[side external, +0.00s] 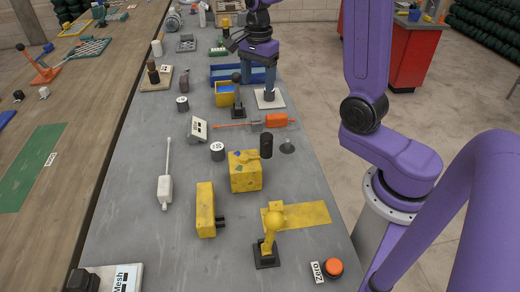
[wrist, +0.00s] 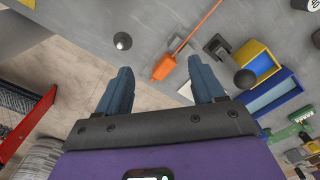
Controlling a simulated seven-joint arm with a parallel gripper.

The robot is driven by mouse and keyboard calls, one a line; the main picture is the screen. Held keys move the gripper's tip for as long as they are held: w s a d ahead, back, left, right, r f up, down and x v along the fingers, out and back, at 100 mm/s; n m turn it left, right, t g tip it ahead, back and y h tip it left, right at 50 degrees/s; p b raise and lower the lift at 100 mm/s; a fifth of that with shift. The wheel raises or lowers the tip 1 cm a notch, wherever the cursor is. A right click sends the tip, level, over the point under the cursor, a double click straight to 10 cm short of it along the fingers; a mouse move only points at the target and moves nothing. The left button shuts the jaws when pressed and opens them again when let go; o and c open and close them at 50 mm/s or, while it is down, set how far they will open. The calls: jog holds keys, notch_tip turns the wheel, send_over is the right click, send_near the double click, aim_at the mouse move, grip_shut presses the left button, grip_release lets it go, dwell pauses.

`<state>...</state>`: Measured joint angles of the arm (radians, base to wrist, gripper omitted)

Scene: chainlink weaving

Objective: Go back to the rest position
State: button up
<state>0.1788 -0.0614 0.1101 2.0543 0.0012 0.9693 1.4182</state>
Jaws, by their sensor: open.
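My gripper (side external: 257,78) hangs above the far part of the grey workbench (side external: 135,215) in the side view, close to the blue bin and the white plate. In the wrist view my gripper (wrist: 162,82) has its two blue-grey fingers wide apart with nothing held between them. An orange-handled tool (wrist: 164,68) shows beyond the gap between the fingers, below the gripper. A white plate (wrist: 186,91) is partly hidden by the right finger. No marker for a rest position is visible.
Near my gripper are the white plate with a dark post (side external: 269,95), a yellow bin (side external: 222,99), a blue bin (side external: 222,73) and the orange-handled tool (side external: 277,120). A yellow block (side external: 245,171) and a yellow lever (side external: 270,230) stand nearer the camera.

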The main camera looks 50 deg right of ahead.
jog(key=s+a+n, duration=1)
jog(key=n, duration=0.4)
jog(key=s+a+n, duration=0.1)
jog(key=s+n, duration=1.5)
jog(key=shift+s+f, duration=0.2)
jog(key=shift+f, duration=0.2)
jog(key=shift+a, duration=0.1)
